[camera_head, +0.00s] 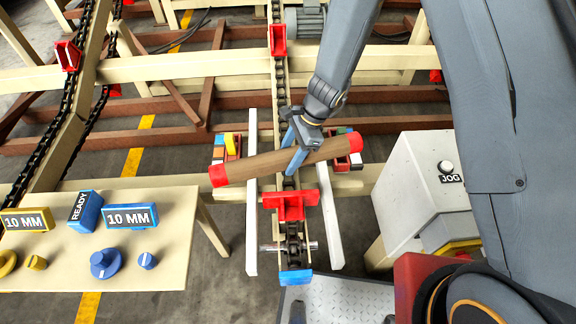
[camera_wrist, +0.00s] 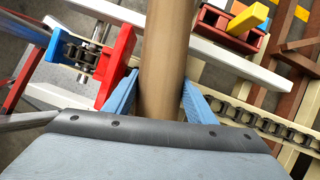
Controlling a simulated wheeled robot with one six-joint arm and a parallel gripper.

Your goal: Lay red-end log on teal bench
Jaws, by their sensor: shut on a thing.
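The red-end log (camera_head: 258,164) is a brown cylinder with a red band at each end. My gripper (camera_head: 293,150) is shut on it near its middle. The log lies crosswise over the chain conveyor, slightly tilted in the picture, its right end higher. I cannot tell whether it still touches the conveyor. In the wrist view the blue fingers press on both sides of the log (camera_wrist: 167,45), and its ends are out of sight. I see no teal bench in either view.
A chain conveyor (camera_head: 280,95) with a red stop (camera_head: 290,206) and white side rails (camera_head: 252,210) runs under the log. A cream table (camera_head: 180,215) with signs and knobs stands left. A white JOG box (camera_head: 415,190) stands right. Small coloured blocks (camera_head: 229,146) sit behind the log.

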